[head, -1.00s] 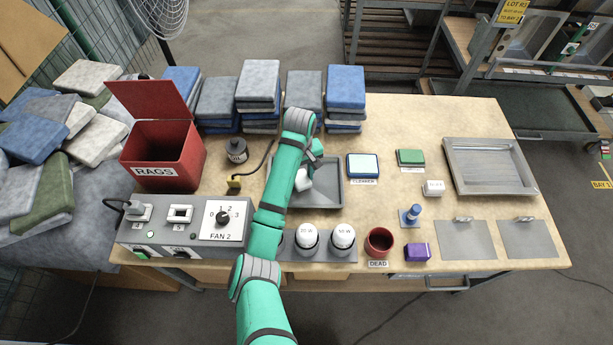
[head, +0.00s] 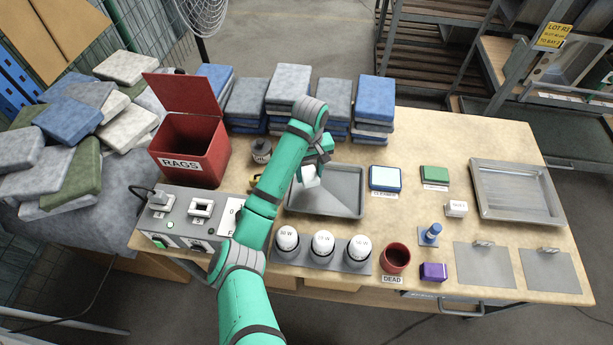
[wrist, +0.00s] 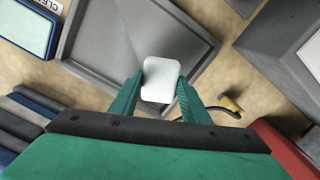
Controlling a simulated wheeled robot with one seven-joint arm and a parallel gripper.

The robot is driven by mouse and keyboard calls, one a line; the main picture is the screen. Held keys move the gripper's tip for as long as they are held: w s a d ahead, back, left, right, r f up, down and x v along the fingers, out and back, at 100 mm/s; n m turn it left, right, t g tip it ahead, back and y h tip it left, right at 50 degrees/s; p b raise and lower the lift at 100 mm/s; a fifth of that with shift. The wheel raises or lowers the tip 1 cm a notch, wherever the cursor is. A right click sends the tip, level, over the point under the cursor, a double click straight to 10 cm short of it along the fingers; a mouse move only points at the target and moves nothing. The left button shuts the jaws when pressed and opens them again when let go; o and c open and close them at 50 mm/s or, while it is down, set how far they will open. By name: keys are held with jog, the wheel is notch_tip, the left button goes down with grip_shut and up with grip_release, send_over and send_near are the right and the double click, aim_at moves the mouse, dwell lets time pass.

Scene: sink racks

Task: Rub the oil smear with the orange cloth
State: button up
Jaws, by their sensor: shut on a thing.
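My gripper (head: 313,166) is shut on a small white block (wrist: 160,80), which sits between its two green fingertips (wrist: 158,95) in the wrist view. The block also shows in the head view (head: 309,177), over the left part of the grey tray (head: 352,206). Whether the block touches the tray floor I cannot tell. I see no orange cloth in either view. I cannot make out an oil smear; the tray floor shows only a lighter and a darker grey area.
A red RAGS bin (head: 187,158) with its lid up stands left of the tray. A switch box (head: 185,219), a lamp row (head: 322,257) and a red DEAD cup (head: 396,259) stand in front. A blue-edged pad (head: 385,178) and a green pad (head: 435,175) lie right. Folded cloth stacks (head: 288,85) line the back.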

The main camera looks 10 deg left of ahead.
jog(key=shift+r, duration=1.4)
